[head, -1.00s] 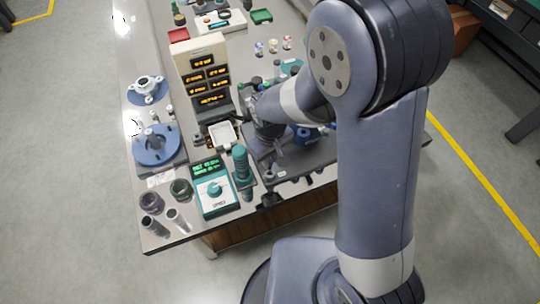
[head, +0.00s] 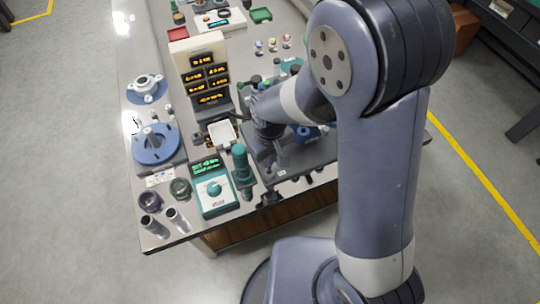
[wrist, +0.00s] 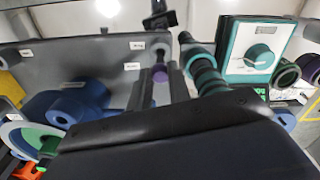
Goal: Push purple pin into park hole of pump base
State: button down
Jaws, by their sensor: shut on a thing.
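The purple pin (wrist: 160,74) shows between the two dark fingers of my gripper (wrist: 161,82) in the wrist view. The gripper is shut on it. The far end of the pin meets a small grey and dark fitting on the grey pump base (wrist: 105,52), a plate with small white labels. I cannot tell whether the pin is in a hole or only above one. In the head view the plate (head: 310,160) lies under my arm, which hides the pin and the fingertips. A blue pump part (wrist: 78,102) sits on the plate in the wrist view.
A ribbed green column (head: 241,165) stands close beside the gripper, with a teal dial box (head: 213,188) next to it. A display tower (head: 200,75) and a white tray (head: 222,133) stand near the plate.

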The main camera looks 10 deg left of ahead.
jog(key=shift+f+b, duration=0.75)
jog(key=shift+f, duration=0.25)
jog(key=shift+f, duration=0.1)
jog(key=shift+f+b, duration=0.6)
jog(key=shift+f+b, duration=0.85)
jog(key=shift+f, duration=0.1)
dwell(0.7)
jog(key=c, duration=1.2)
grip_release()
jog(key=shift+c, duration=0.2)
notch_tip(320, 180, up, 9)
jog(key=p, duration=0.6)
jog(key=shift+r+p, duration=0.1)
jog(key=shift+p, duration=0.3)
